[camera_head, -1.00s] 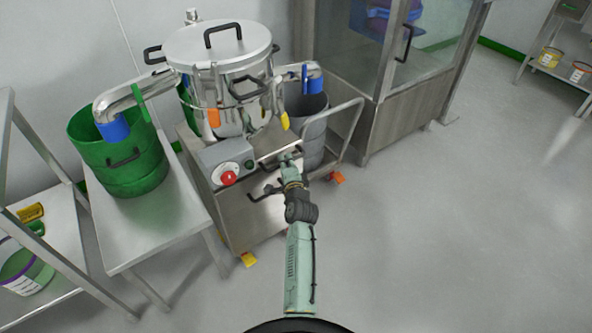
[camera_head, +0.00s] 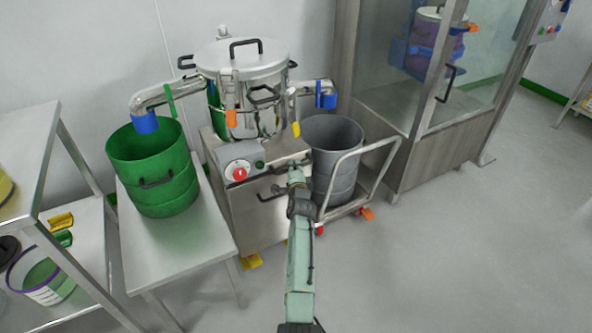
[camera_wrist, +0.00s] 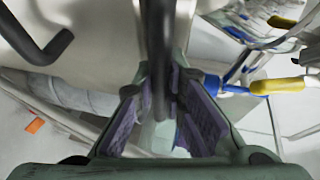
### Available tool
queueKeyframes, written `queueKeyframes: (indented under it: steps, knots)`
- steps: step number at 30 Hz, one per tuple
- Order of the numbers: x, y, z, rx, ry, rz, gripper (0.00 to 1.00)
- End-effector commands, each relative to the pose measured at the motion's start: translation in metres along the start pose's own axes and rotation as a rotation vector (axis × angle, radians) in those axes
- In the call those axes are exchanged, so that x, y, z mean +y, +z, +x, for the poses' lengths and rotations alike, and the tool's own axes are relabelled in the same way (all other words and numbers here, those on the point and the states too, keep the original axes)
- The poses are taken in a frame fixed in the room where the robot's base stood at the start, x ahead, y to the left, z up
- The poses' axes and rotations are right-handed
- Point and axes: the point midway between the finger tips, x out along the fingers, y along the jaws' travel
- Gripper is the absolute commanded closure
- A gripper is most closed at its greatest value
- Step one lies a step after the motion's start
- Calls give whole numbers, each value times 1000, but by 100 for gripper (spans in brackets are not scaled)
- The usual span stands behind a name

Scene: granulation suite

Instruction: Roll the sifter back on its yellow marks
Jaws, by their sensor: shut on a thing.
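The sifter is a lidded steel drum (camera_head: 245,85) on a steel cabinet (camera_head: 262,220) with a red-knobbed control box (camera_head: 240,170). My gripper (camera_head: 293,167) is at the cabinet's upper front. It is shut on a dark bar handle (camera_wrist: 160,75), which runs between its purple pads in the wrist view. A second black handle (camera_head: 271,193) sits to its left. A yellow piece (camera_head: 250,261) shows on the floor at the cabinet's near foot; I cannot tell whether it is a mark or a caster part. Other floor marks are not clearly visible.
A green drum (camera_head: 165,190) stands on a steel table (camera_head: 195,245) to the left. A grey bin (camera_head: 334,165) stands on a railed trolley (camera_head: 372,165) close on the right. A glazed steel cabinet (camera_head: 400,160) is behind it. Open floor (camera_head: 450,260) lies to the right.

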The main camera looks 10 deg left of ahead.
Motion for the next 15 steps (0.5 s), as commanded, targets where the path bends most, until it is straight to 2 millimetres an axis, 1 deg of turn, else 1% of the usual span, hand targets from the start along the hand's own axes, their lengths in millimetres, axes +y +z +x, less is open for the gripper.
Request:
queueKeyframes:
  steps: [1,8,9,15]
  knots:
    - [-4,4,1,-5,-6,1,100]
    - [-6,4,2,-6,-7,0,100]
    - [-6,4,2,-6,-8,0,87]
    - [-4,3,1,-5,-6,0,74]
